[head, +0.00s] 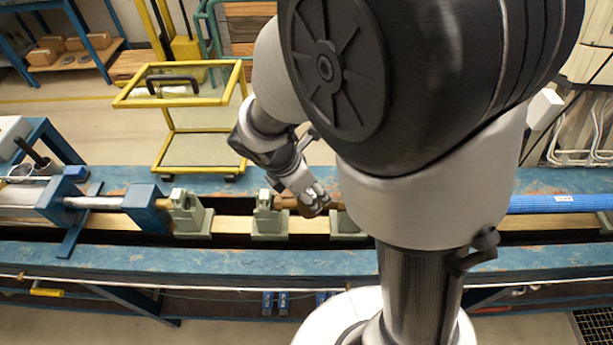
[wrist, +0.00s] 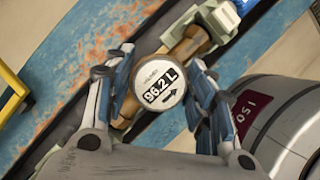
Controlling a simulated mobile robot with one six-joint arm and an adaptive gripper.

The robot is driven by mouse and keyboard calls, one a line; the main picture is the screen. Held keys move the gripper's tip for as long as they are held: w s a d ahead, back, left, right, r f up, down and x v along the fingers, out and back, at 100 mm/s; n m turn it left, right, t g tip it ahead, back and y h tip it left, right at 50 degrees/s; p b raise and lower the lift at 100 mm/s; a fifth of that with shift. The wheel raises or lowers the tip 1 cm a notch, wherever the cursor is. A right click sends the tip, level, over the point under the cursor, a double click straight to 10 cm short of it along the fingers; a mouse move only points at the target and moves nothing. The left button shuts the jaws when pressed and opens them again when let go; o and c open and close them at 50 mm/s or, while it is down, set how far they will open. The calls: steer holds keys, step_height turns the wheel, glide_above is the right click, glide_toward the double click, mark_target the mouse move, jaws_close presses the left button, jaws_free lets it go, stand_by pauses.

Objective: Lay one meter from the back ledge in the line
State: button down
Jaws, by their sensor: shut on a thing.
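A brass meter (wrist: 163,84) with a round white face reading "96.2 L" and a black arrow sits between my gripper's fingers in the wrist view. My gripper (wrist: 164,92) is shut on it, one finger on each side. In the head view, my gripper (head: 316,204) is low at the line, between two pale green stands (head: 268,222) (head: 346,226). A brass end of the meter (head: 287,202) shows by the left of these stands. I cannot tell whether the meter rests in them. My arm hides the line further right.
The blue bench (head: 150,258) has a dark channel with the line along it. Blue blocks (head: 147,208) and another green stand (head: 190,217) are at left; a blue pipe (head: 560,203) is at right. A yellow cart (head: 200,150) stands behind. A grey cylinder (wrist: 285,120) lies close to the right finger.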

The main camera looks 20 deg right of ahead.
steer(key=shift+f, duration=0.3)
stand_by(0.4)
steer(key=c, duration=0.6)
jaws_free()
steer(key=shift+c, duration=0.2)
steer(key=shift+r, duration=0.1)
step_height(320, 180, up, 9)
steer(key=p, duration=0.9)
